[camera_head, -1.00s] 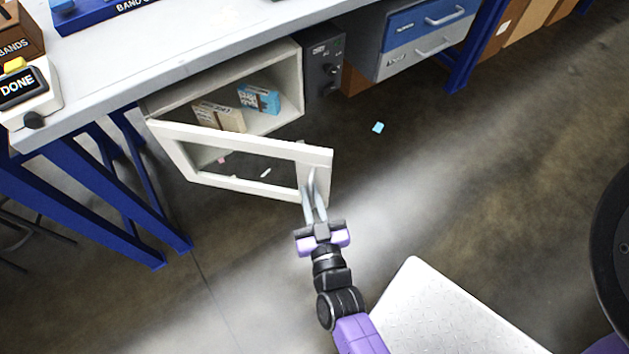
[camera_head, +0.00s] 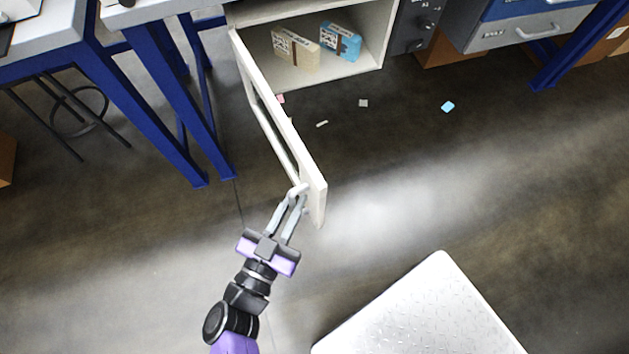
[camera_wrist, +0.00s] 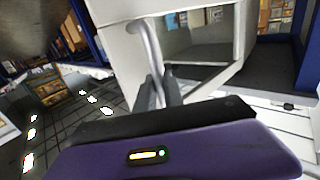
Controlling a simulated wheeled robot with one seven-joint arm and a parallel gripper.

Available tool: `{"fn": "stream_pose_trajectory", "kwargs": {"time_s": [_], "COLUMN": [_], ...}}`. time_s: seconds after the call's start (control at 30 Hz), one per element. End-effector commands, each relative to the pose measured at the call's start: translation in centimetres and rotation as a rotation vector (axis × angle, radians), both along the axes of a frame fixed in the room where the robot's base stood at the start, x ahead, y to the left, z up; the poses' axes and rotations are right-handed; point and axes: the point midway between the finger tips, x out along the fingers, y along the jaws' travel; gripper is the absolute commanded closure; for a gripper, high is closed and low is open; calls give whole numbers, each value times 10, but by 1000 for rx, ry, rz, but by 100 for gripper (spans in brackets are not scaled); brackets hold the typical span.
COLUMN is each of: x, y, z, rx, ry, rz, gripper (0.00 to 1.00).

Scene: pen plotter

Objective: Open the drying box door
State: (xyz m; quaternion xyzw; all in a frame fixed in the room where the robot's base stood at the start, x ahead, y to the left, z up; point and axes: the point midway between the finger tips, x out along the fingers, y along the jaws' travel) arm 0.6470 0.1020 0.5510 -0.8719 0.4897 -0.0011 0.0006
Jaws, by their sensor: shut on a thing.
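The drying box (camera_head: 372,72) is a pale cabinet under the bench, with its inside in plain view. Its white framed door (camera_head: 272,112) stands swung well out from the box, hinged at the left side. My gripper (camera_head: 296,193) is at the free end of the door, with its fingers shut on the curved door handle (camera_head: 301,188). In the wrist view the handle (camera_wrist: 147,42) is a grey bent bar between the two dark fingers (camera_wrist: 160,90). The fingers hide the lower part of the handle.
A beige pack (camera_head: 296,50) and a blue pack (camera_head: 341,42) stand inside the box. Blue bench legs (camera_head: 165,100) are left of the door. A dark control panel (camera_head: 413,25) and drawers (camera_head: 530,28) are to the right. Small scraps, including a blue one (camera_head: 448,106), lie on the floor.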

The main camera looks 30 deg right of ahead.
Motion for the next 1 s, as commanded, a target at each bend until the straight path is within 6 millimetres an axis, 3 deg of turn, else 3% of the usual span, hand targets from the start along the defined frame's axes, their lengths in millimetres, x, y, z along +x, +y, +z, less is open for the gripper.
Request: {"fn": "stream_pose_trajectory", "kwargs": {"time_s": [0.23, 0.67, 0.7, 0.73, 1.0], "x": [7, 8, 8, 8, 7], "y": [20, 23, 23, 23, 22], "z": [0, 0, 0, 0, 0], "rx": [-1, 0, 0, 0, 0], "ry": [-1, 1, 1, 1, 1], "rz": [2, 3, 3, 3, 1], "gripper": [100, 100, 86, 80, 78]}}
